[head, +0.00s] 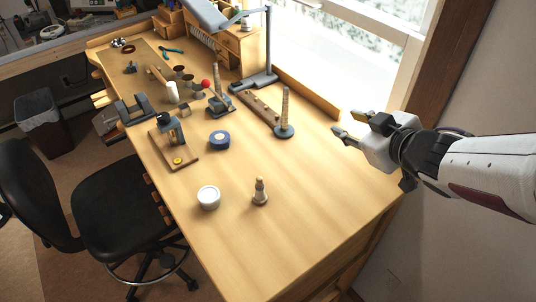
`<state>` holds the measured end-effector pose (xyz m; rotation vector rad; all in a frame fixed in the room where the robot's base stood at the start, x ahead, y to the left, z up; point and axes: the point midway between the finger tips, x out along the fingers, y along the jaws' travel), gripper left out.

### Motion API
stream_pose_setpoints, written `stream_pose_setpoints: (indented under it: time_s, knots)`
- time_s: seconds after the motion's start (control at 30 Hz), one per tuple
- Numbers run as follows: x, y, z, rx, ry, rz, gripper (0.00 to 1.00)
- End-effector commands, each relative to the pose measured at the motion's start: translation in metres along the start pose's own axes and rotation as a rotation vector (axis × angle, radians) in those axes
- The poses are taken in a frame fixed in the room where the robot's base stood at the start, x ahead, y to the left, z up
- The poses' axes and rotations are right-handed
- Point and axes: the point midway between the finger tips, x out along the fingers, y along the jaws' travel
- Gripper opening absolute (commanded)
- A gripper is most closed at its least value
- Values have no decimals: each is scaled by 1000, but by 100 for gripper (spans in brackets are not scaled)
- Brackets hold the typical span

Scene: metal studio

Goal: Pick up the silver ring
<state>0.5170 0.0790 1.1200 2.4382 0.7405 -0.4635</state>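I cannot surely make out a silver ring; it may be hidden or too small to tell. A white round cup-like piece (208,198) stands near the front of the wooden bench. A small pawn-shaped metal piece (260,192) stands upright to its right. A blue round piece with a pale top (219,140) lies farther back. A ridged post on a round grey base (285,112) stands near the window side. My gripper (347,123) is at the bench's right side, right of the post and apart from it. Its fingers are spread, with nothing seen between them.
The bench (305,215) is clear at its front right. A vise-like tool on a board (176,140) and several small tools crowd the left. A black chair (110,203) stands before the bench.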

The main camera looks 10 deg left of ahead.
Motion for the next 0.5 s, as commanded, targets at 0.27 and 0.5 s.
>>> stream_pose_setpoints:
  time_s: [0.27, 0.5]
  knots:
    - [22, -67, -1, -23, 119, -285, 32]
    - [15, -128, 4, 3, 208, -556, 32]
